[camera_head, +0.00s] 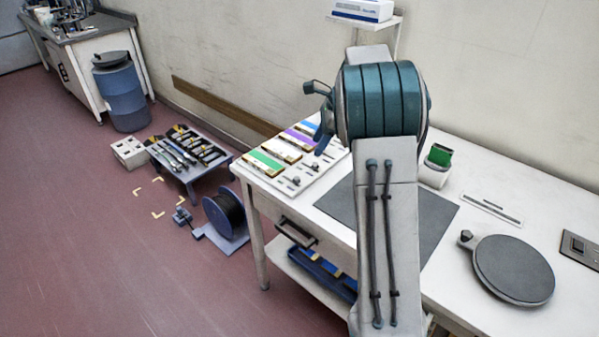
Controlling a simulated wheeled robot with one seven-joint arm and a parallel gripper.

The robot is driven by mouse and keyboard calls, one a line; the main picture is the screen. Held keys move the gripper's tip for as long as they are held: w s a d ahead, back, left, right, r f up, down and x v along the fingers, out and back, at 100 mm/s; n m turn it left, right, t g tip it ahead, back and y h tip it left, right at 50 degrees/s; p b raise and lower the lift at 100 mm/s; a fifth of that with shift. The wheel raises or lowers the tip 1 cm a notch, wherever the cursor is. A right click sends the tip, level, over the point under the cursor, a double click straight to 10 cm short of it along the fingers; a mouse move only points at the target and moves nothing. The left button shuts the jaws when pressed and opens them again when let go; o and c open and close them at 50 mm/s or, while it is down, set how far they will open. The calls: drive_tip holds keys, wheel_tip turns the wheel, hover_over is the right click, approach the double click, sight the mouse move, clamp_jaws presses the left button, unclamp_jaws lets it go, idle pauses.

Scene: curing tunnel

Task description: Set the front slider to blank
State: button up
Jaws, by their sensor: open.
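A white slider panel (303,176) lies on the left end of the white table. It carries several label strips, among them a green strip (265,160), a white strip (282,149) and a purple strip (299,137). Small grey slider knobs stand beside the strips, and the nearest knob (296,181) is by the green strip. I cannot read the labels or tell which one means blank. My gripper (322,138) is open above the panel's right side, partly hidden by my arm's teal joint. It appears empty, and my arm hides part of the panel.
A dark mat (337,203), a green-topped white holder (437,162) and a round grey plate (513,270) are on the table. A wall shelf (391,22) holds a box. A tool rack (185,152), a cable reel (224,215) and a blue barrel (121,92) stand left.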

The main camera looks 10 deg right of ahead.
drive_tip(key=w+f+m, duration=0.1)
drive_tip(key=w, duration=0.1)
drive_tip(key=p, duration=0.1)
approach(298, 178)
drive_tip(key=x, duration=0.8)
clamp_jaws()
